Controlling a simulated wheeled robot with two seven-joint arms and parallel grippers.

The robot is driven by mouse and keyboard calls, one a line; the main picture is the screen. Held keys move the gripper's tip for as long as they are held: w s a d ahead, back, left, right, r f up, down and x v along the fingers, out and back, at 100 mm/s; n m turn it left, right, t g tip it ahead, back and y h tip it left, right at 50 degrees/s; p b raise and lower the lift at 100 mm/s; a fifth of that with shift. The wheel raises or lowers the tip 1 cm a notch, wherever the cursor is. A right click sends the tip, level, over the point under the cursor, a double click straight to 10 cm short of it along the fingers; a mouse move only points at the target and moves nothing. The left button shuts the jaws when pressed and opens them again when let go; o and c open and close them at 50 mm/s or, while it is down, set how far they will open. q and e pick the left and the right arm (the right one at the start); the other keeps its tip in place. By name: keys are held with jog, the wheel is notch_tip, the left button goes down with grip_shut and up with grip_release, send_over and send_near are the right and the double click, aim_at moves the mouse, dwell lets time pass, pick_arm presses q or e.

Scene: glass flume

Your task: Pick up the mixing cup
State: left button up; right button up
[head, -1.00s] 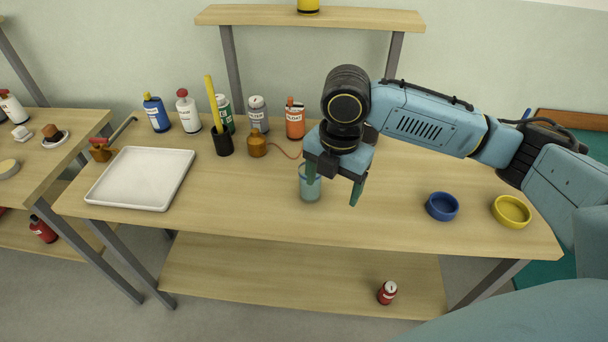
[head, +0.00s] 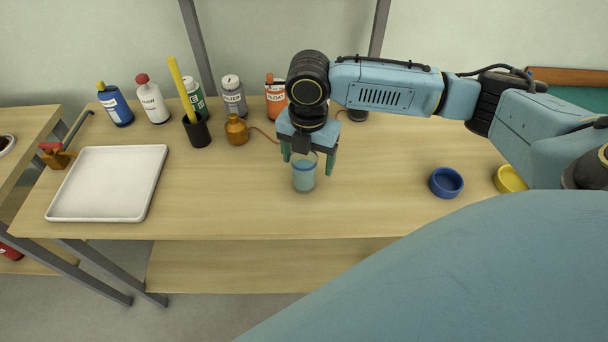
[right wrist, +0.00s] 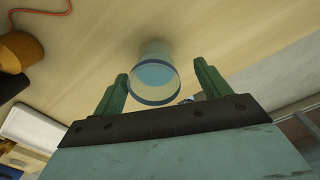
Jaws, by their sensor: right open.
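The mixing cup (head: 304,177) is a clear, bluish cup standing upright on the wooden workbench (head: 240,215). My right gripper (head: 309,166) is open, pointing down just above and behind the cup, with its two green fingers to either side of the cup's rim. In the right wrist view the cup (right wrist: 155,75) shows ahead between the open fingers of the gripper (right wrist: 160,90), with its blue rim facing the camera. I cannot tell whether a finger touches it. My left gripper is not in view.
A white tray (head: 108,217) lies on the left. A black holder (head: 197,133), a brown bottle (head: 236,131) and several labelled bottles stand behind. A blue bowl (head: 446,183) and a yellow bowl (head: 509,179) are on the right. The bench front around the cup is clear.

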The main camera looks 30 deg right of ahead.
jog(key=f, duration=0.3)
jog(key=f+b, duration=0.1)
jog(key=shift+w+a+f, duration=0.25)
jog(key=shift+f, duration=0.2)
jog(key=shift+c, duration=0.3)
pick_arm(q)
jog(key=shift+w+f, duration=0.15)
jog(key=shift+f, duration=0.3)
pick_arm(e)
jog(key=c, duration=1.1)
